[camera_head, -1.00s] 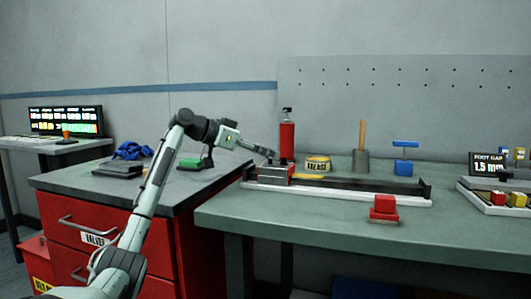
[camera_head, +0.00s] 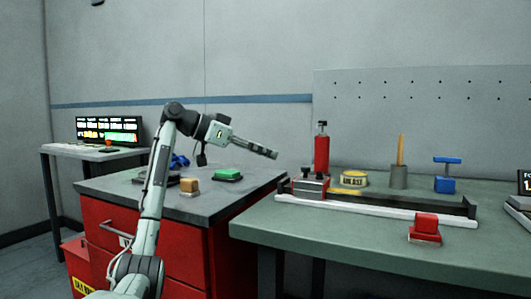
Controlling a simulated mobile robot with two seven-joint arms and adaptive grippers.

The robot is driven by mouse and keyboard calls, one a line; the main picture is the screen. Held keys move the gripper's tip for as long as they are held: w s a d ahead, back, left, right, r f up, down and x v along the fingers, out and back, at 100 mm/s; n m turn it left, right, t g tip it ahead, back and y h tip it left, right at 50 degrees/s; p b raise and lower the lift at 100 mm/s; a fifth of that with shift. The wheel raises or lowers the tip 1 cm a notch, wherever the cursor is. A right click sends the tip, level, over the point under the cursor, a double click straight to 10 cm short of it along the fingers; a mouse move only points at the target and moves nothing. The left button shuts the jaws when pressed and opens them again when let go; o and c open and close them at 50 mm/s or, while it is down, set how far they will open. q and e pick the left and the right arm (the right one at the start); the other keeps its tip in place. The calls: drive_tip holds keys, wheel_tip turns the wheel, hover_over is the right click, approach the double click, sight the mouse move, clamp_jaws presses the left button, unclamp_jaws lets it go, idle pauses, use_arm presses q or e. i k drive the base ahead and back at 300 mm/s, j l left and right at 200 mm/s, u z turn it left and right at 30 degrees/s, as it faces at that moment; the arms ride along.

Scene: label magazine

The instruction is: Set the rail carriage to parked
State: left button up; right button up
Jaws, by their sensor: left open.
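The rail carriage (camera_head: 311,187), a small grey and red block, sits at the left end of the long rail (camera_head: 400,207) on the green-topped bench. The rail has a dark bed, a pale front edge and a dark end stop at the right. A yellow strip lies on the bed just right of the carriage. My left gripper (camera_head: 273,155) is open and empty, up and to the left of the carriage and apart from it. The small gap between its fingers is hard to make out. My right gripper is out of view.

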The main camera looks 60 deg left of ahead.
sight(312, 177)
drive_tip(key=k, duration=1)
